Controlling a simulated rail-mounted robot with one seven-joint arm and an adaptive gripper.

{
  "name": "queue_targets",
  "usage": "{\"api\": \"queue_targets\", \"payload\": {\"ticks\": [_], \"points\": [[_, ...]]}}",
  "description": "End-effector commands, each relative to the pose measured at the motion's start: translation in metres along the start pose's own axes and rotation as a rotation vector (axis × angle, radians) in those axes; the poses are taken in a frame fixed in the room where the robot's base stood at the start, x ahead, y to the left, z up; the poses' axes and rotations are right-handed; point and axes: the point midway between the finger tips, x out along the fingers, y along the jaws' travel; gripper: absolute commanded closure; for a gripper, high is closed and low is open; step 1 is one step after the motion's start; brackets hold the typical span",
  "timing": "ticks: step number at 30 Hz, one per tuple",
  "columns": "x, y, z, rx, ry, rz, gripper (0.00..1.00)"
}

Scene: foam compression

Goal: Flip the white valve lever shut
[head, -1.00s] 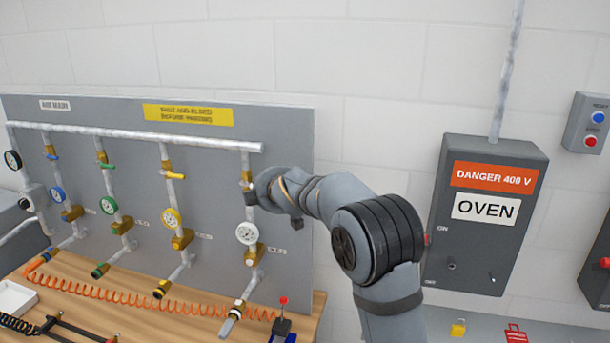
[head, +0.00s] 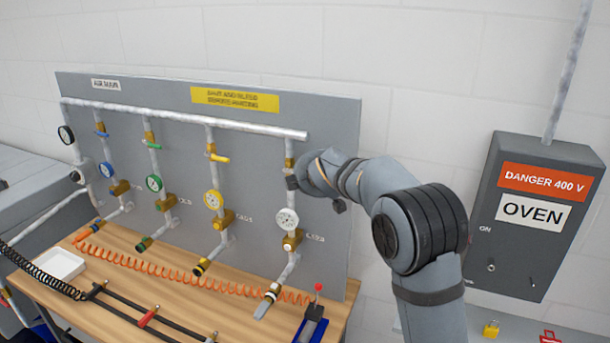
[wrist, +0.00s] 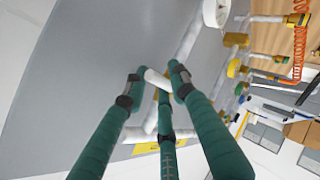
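The white valve lever (wrist: 157,78) shows in the wrist view, lying slantwise between my gripper's fingertips (wrist: 157,80). The green fingers are spread around it, left and right, with a third finger below. Its lower right end is close to the right fingertip; I cannot tell whether they touch. In the head view, my gripper is at the rightmost pipe, largely hidden by my own arm. The white lever is hidden there. The white gauge (head: 287,219) of that pipe shows below my gripper.
A grey panel (head: 335,120) carries other pipes with yellow (head: 218,157), green (head: 153,146) and blue (head: 101,133) levers. Below is a wooden bench (head: 190,300) with an orange coiled hose (head: 175,274) and a red-knobbed device (head: 313,318). A grey oven box (head: 520,262) hangs at the right.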

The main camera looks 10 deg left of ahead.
Motion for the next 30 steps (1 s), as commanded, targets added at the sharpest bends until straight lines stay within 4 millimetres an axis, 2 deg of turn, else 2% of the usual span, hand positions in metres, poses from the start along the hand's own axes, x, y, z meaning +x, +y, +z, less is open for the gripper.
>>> {"api": "queue_targets", "payload": {"ticks": [4,12,16,30], "points": [[0.000,0.000,-0.001,0.001,0.001,0.000,0.64],[-0.001,0.000,-0.001,0.001,0.002,0.001,0.64],[-0.009,0.001,-0.001,0.001,0.003,0.001,0.64],[-0.100,0.001,-0.001,0.002,0.004,0.003,0.64]]}}
